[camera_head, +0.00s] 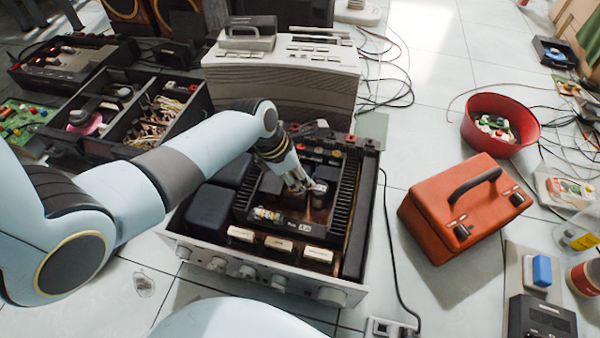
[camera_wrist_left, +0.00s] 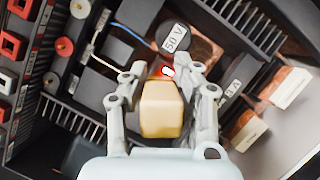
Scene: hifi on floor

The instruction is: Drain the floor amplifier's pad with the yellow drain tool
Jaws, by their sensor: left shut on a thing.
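The open amplifier (camera_head: 265,285) stands on the floor, its front panel with knobs toward me. My left gripper (camera_head: 303,184) reaches down into it. In the left wrist view my left gripper (camera_wrist_left: 163,95) is shut on the yellow drain tool (camera_wrist_left: 160,112), its fingers on both sides. A small red-lit tip (camera_wrist_left: 168,71) shows at the tool's far end, close to a dark round part labelled "50 V" (camera_wrist_left: 175,38) and a copper pad (camera_wrist_left: 200,52). I cannot tell whether the tip touches the pad. The tool is mostly hidden in the head view. My right gripper is not in view.
Black heatsink fins (camera_wrist_left: 240,25) and cream blocks (camera_wrist_left: 291,88) crowd the gripper. An orange case (camera_head: 462,210) and a red bowl (camera_head: 500,104) stand to the right. A grey device (camera_head: 285,75) stands behind the amplifier. A black cable (camera_head: 390,240) runs along its right side.

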